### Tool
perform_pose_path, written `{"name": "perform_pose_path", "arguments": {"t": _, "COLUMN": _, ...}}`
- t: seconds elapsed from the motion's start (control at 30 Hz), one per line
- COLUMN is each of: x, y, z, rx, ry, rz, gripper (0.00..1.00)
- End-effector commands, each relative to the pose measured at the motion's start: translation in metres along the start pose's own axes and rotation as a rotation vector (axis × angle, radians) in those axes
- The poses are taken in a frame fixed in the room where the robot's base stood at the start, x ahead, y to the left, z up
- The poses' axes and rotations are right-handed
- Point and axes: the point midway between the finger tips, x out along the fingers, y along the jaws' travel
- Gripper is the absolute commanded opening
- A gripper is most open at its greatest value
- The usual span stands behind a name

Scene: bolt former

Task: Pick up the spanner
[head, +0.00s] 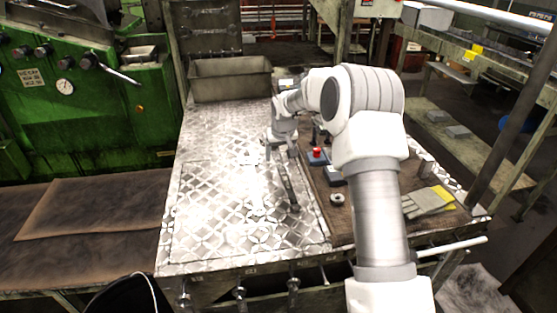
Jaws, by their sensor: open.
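A long dark bar, which looks like the spanner (289,186), lies on the shiny patterned metal table top (215,215), near the edge of the brown mat. It runs from just below my gripper towards the front of the table. My gripper (279,150) is over the far end of this bar, with its jaws open. My fingers are small and partly merge with the bar in the head view, so I cannot tell whether they touch it or are around it.
A grey metal bin (230,82) stands at the table's back. A green machine (80,110) stands left. The table's left half is clear.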

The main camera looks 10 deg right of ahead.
Motion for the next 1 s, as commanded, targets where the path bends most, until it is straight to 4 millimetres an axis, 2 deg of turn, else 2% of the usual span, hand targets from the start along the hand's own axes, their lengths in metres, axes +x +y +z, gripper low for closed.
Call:
{"name": "perform_pose_path", "arguments": {"t": 0.03, "x": -0.0002, "y": 0.0, "z": 0.0, "rx": 0.0, "ry": 0.0, "rz": 0.0, "gripper": 0.73}}
{"name": "perform_pose_path", "arguments": {"t": 0.07, "x": -0.0002, "y": 0.0, "z": 0.0, "rx": 0.0, "ry": 0.0, "rz": 0.0, "gripper": 0.68}}
{"name": "perform_pose_path", "arguments": {"t": 0.43, "x": -0.0004, "y": 0.0, "z": 0.0001, "rx": 0.0, "ry": 0.0, "rz": 0.0, "gripper": 0.01}}
{"name": "perform_pose_path", "arguments": {"t": 1.0, "x": -0.0005, "y": 0.0, "z": 0.0002, "rx": 0.0, "ry": -0.001, "rz": 0.0, "gripper": 0.0}}
